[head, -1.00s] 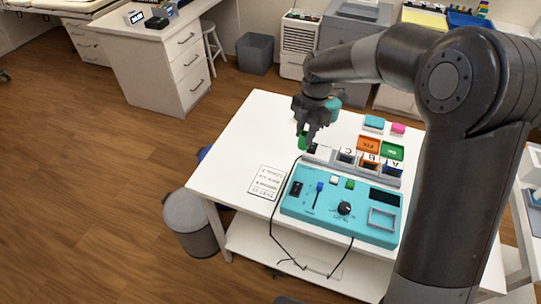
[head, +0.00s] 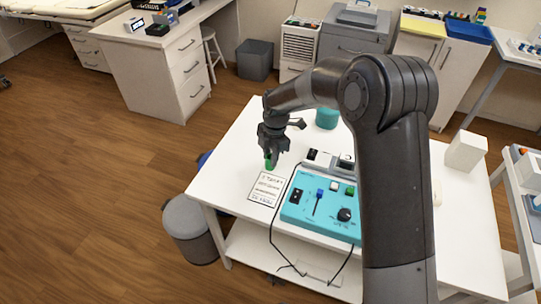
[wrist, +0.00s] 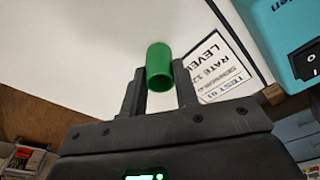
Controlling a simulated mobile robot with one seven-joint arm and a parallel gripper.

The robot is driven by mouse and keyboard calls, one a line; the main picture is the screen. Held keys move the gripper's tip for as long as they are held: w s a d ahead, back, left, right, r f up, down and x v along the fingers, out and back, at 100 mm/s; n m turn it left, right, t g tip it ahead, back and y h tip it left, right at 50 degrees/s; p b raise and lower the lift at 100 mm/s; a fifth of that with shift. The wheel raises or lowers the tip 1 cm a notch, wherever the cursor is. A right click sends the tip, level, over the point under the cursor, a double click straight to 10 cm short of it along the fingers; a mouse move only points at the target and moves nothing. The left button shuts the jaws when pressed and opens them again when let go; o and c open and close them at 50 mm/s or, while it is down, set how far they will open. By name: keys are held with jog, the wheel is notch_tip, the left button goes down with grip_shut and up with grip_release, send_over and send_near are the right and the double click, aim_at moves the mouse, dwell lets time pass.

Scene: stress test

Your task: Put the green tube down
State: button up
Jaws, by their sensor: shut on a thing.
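The green tube (wrist: 159,66) is held between the two fingers of my gripper in the wrist view. My gripper (head: 270,158) is shut on it, over the white table (head: 236,150) at its left part in the head view. The tube also shows there as a small green piece (head: 268,163) below the fingers, just beyond the printed sheet. I cannot tell whether its lower end touches the table.
The printed sheet (head: 265,189) lies on the table close to my gripper. A teal control box (head: 322,205) with switches and a knob stands to the right, with a black cable along its left side. A teal round container (head: 327,117) stands behind. The table's far left is bare.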

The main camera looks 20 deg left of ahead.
jog(key=o, duration=0.9)
jog(key=shift+o, duration=0.2)
jog(key=shift+r, duration=0.1)
notch_tip(320, 180, up, 12)
jog(key=w, duration=0.1)
jog(key=shift+d, duration=0.4)
jog(key=shift+w, duration=0.1)
